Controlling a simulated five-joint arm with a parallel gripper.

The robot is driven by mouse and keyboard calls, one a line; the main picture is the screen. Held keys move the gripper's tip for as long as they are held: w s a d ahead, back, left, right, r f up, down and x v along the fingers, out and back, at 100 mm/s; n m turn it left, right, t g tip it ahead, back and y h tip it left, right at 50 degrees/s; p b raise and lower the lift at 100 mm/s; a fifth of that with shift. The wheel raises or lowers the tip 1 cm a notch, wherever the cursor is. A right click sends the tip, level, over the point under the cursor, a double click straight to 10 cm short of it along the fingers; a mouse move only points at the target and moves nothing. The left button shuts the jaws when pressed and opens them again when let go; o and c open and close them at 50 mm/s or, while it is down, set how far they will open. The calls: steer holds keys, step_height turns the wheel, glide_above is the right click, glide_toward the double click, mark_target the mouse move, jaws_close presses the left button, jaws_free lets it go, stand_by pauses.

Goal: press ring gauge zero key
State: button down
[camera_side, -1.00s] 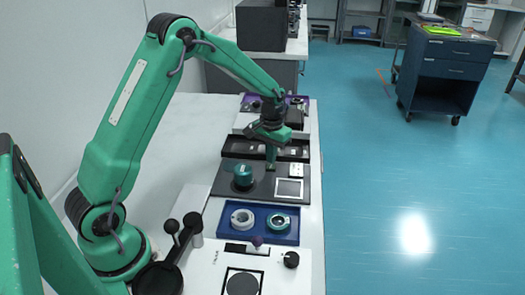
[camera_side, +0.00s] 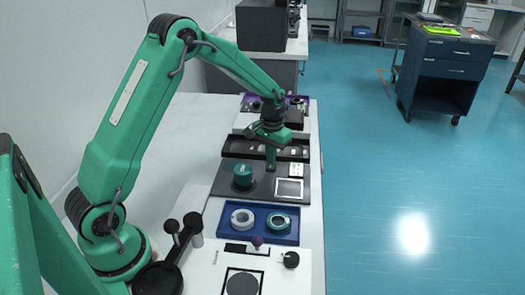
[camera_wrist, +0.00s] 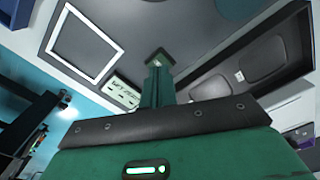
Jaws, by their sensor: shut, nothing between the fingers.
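My gripper (camera_side: 270,168) is shut and empty, pointing down over the dark plate (camera_side: 223,183). Its fingertips (camera_wrist: 158,58) also show in the wrist view. A small white box (camera_side: 297,169) with small marks on its face lies on the plate just right of the fingers. It shows in the wrist view (camera_wrist: 124,92) left of the fingers, apart from them in the picture. I take it for the gauge's key unit, but cannot read which key is zero. Whether the fingertips touch the plate cannot be told.
A green round part (camera_side: 243,175) stands on the plate left of my gripper. A white-framed square (camera_side: 289,188) lies in front of the box. A blue tray (camera_side: 257,235) with two rings is nearer the camera. A black tray (camera_side: 234,147) lies behind.

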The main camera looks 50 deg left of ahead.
mark_target(271, 167)
steer(key=shift+f, duration=0.75)
stand_by(0.7)
steer(key=shift+r, duration=0.15)
step_height(271, 167, up, 8)
stand_by(1.4)
steer(key=s+d+r+m+t, duration=0.1)
steer(key=s+d+r+t, duration=0.35)
steer(key=s+r, duration=0.8)
steer(key=s+d+r+m, duration=0.1)
steer(key=s+d, duration=0.1)
steer(key=s, duration=0.5)
steer(key=s+d+r+m+t, duration=0.1)
steer(key=s+d, duration=0.1)
steer(key=s, duration=0.5)
steer(key=shift+d, duration=0.35)
